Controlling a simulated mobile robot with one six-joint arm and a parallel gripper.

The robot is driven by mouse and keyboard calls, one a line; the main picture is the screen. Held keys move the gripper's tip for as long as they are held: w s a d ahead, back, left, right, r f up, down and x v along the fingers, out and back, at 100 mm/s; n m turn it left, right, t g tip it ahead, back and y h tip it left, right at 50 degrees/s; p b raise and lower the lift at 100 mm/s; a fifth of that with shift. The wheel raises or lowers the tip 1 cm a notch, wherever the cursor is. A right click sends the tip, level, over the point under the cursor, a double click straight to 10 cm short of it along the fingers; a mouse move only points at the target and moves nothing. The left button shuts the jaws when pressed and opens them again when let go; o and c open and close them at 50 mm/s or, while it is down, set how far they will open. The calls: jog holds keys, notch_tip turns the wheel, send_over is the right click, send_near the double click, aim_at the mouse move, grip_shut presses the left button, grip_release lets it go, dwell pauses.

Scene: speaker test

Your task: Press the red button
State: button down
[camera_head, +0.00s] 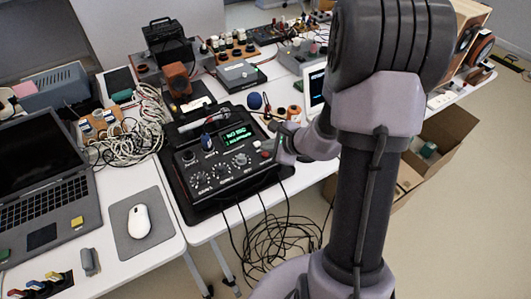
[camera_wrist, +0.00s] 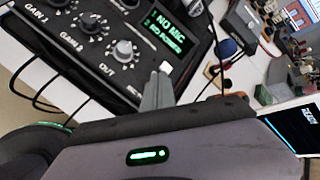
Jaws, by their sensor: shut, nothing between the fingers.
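A black control box (camera_head: 222,185) with several knobs and a green-lit screen (camera_head: 236,135) lies on the table. My gripper (camera_head: 272,151) is shut and empty at the right edge of the box's panel. In the wrist view its grey fingers (camera_wrist: 164,76) reach the panel right of the "OUT" knob (camera_wrist: 123,53), beside a small white piece. A small reddish spot (camera_head: 267,144) shows by the fingertips; I cannot tell whether they touch it. The red button is not clear in the wrist view.
Loose black cables (camera_head: 275,240) hang off the front edge. A mouse (camera_head: 139,221) on a grey pad and a laptop (camera_head: 45,180) stand left. Tangled pale cables (camera_head: 145,125) lie behind them. A small lit screen (camera_head: 316,88) stands behind my arm.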

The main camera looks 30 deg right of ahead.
aim_at(267, 156)
jog(key=shift+f, duration=0.1)
jog(key=shift+f+b, duration=0.35)
jog(key=shift+b, duration=0.3)
jog(key=shift+f+b, duration=0.5)
jog(key=shift+b, duration=0.15)
dwell(0.4)
jog(key=shift+r, duration=0.15)
jog(key=shift+r+p, duration=0.65)
jog(key=shift+r, duration=0.2)
notch_tip(267, 156, up, 6)
jog(key=p, duration=0.4)
